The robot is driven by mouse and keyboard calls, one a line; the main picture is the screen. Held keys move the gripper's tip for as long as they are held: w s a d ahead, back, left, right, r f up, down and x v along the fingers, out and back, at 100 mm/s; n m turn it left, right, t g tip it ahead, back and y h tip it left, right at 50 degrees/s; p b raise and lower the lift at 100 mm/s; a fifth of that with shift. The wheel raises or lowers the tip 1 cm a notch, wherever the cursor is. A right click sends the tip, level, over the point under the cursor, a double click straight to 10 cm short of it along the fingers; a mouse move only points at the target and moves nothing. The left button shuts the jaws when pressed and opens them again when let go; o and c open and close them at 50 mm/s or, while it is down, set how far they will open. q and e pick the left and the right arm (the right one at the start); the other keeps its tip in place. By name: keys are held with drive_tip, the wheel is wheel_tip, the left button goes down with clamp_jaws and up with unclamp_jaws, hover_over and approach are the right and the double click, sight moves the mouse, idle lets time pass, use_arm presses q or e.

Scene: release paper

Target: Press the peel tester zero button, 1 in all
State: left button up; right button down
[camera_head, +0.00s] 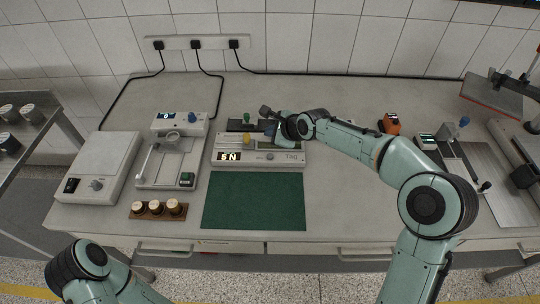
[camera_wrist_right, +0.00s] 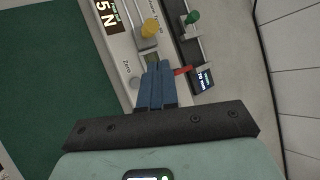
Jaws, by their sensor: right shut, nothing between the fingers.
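The peel tester (camera_head: 258,162) is a long pale unit at the middle of the bench, with a lit display reading 5 N (camera_head: 229,156) and a yellow knob (camera_head: 246,138). Its small grey round zero button (camera_wrist_right: 135,83) shows beside the "Zero" label in the right wrist view. It appears in the head view (camera_head: 270,156) too. My right gripper (camera_head: 269,131) is above the tester's back side. Its blue fingers are shut and empty; in the wrist view the fingertips (camera_wrist_right: 158,66) lie beside the button, apart from it in the picture. My left gripper is out of view.
A green mat (camera_head: 254,201) lies in front of the tester. A stand with a green knob (camera_wrist_right: 193,17) is just behind it. A balance-like device (camera_head: 171,160), a hotplate-like box (camera_head: 100,168) and brown-based weights (camera_head: 158,209) are at left. An orange device (camera_head: 390,124) is at right.

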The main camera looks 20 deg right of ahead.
drive_tip(key=b, duration=0.4)
hover_over(272, 157)
wheel_tip(272, 157, down, 7)
drive_tip(key=shift+s+f, duration=0.1)
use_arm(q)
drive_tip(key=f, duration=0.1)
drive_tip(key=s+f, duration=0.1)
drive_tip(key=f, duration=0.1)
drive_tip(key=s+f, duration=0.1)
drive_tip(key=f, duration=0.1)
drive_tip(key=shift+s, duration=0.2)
use_arm(e)
drive_tip(key=shift+f, duration=0.15)
drive_tip(key=shift+f, duration=0.1)
idle(0.8)
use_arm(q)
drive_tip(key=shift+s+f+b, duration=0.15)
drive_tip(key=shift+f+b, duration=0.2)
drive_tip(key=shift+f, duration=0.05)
use_arm(e)
drive_tip(key=shift+f, duration=0.3)
